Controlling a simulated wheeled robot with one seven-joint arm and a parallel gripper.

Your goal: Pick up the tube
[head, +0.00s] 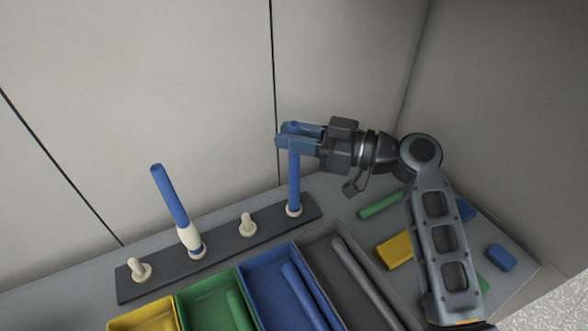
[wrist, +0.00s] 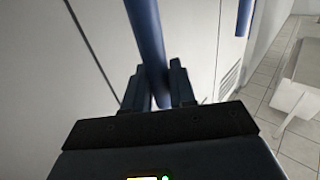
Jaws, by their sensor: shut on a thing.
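My gripper (head: 284,134) is shut on the upper end of an upright blue tube (head: 294,180). The tube's lower end is at the rightmost cream peg (head: 294,211) of the dark rack; I cannot tell whether it is seated on it or just above. In the wrist view the held blue tube (wrist: 147,45) runs between the two fingers (wrist: 160,88). A second blue tube (head: 169,195) leans to the left on another peg of the rack (head: 222,233), with a cream collar (head: 189,236) near its lower end. A blue tube also shows at the wrist view's top right (wrist: 243,18).
Yellow (head: 118,324), green (head: 185,296), blue (head: 246,270) and grey (head: 305,247) trays stand in front of the rack; the last three hold long pieces. A green bar (head: 381,204), yellow block (head: 394,250) and blue block (head: 500,257) lie around my arm. A wall stands close behind.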

